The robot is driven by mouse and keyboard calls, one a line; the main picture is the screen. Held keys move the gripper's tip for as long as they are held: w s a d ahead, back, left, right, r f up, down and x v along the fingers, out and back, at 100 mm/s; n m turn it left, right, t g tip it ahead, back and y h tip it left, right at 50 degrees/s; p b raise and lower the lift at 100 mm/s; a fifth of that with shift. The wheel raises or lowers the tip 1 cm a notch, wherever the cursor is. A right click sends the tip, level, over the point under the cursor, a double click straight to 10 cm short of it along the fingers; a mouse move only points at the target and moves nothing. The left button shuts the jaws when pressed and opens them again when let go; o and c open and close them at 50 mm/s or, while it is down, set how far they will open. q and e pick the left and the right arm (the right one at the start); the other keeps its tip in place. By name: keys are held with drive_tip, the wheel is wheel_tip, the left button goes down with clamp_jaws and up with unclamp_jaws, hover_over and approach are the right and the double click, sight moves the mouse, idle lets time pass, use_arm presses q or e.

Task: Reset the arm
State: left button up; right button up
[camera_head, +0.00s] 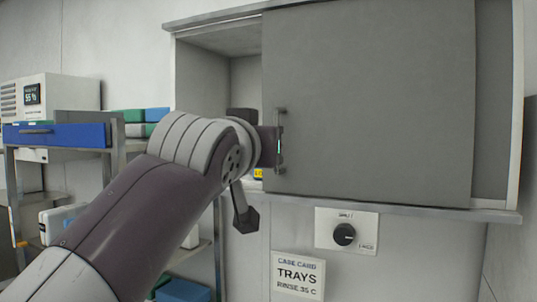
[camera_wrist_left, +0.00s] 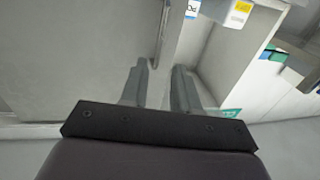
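My left arm comes in from the left in the head view and reaches to the grey sliding door (camera_head: 375,100) of a wall cabinet. Its gripper (camera_head: 276,146) is beside the door's upright bar handle (camera_head: 281,115), mostly hidden behind my wrist. In the left wrist view the two fingers of this gripper (camera_wrist_left: 160,70) stand apart, with nothing seen held between them. The handle (camera_wrist_left: 163,30) shows beyond the fingertips there. Whether a finger touches the handle is not clear. My right gripper is in neither view.
The cabinet's left part is open, with a dark object (camera_head: 242,115) inside. A knob panel (camera_head: 346,232) and a "TRAYS" card (camera_head: 298,276) are below it. A rack with a blue drawer (camera_head: 57,135) and a white device (camera_head: 60,96) stand left.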

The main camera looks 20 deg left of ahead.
use_arm(q)
drive_tip(key=shift+s, duration=0.45)
drive_tip(key=shift+d, duration=0.1)
drive_tip(key=w+d+f+m+g+h, duration=0.1)
drive_tip(key=w+f+g, duration=0.25)
drive_tip(key=f, duration=1.35)
drive_tip(key=w+d+f+m+g+h, duration=0.15)
drive_tip(key=f+g, duration=0.35)
drive_tip(key=f, duration=1.3)
drive_tip(key=s+f+g, duration=0.4)
drive_tip(key=s+f, duration=0.5)
drive_tip(key=f, duration=0.3)
drive_tip(key=s+f+g, duration=0.4)
drive_tip(key=s+f, duration=0.5)
drive_tip(key=f, duration=0.4)
drive_tip(key=shift+s+a+f+n, duration=0.15)
drive_tip(key=shift+s+a+n, duration=0.1)
drive_tip(key=shift+a+n, duration=0.2)
